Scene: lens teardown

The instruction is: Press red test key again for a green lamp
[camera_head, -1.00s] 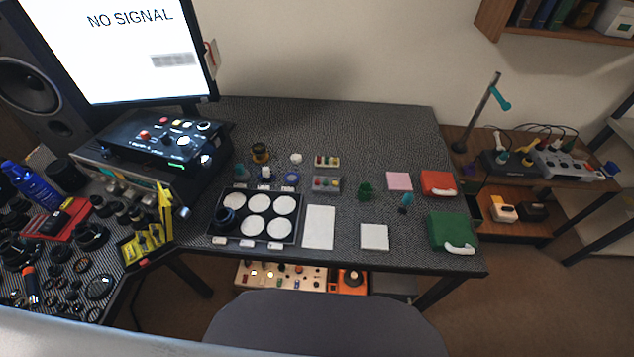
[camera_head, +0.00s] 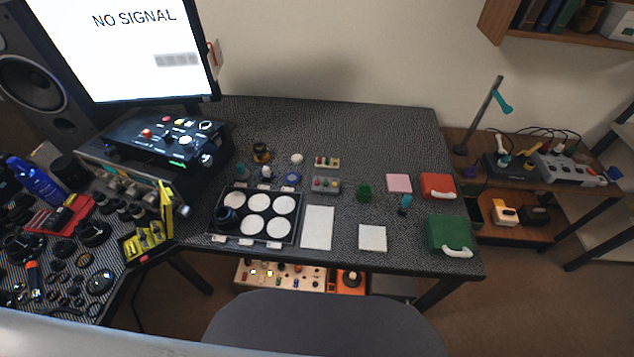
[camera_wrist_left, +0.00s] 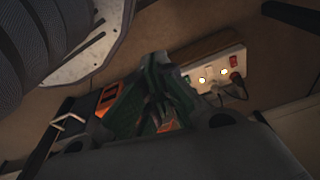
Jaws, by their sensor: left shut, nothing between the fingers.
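A black control box (camera_head: 165,138) stands at the left of the table in the head view, with a red key (camera_head: 147,133), other coloured knobs and a small green glow (camera_head: 177,163) on its front edge. I cannot tell for certain whether these are the test key and lamp. A small grey block with coloured domes (camera_head: 326,185) and a pale block with red, yellow and green parts (camera_head: 327,162) lie mid-table. My left gripper (camera_wrist_left: 160,62) shows in the left wrist view, shut and empty, away from the keys. Neither gripper shows in the head view.
A black tray with white discs (camera_head: 296,232) and white sheets (camera_head: 318,228) lie at the table's front. A monitor (camera_head: 135,50) reads NO SIGNAL. A beige panel with knobs (camera_head: 283,275) is below the table. A socket strip (camera_wrist_left: 215,73) shows beyond the left gripper.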

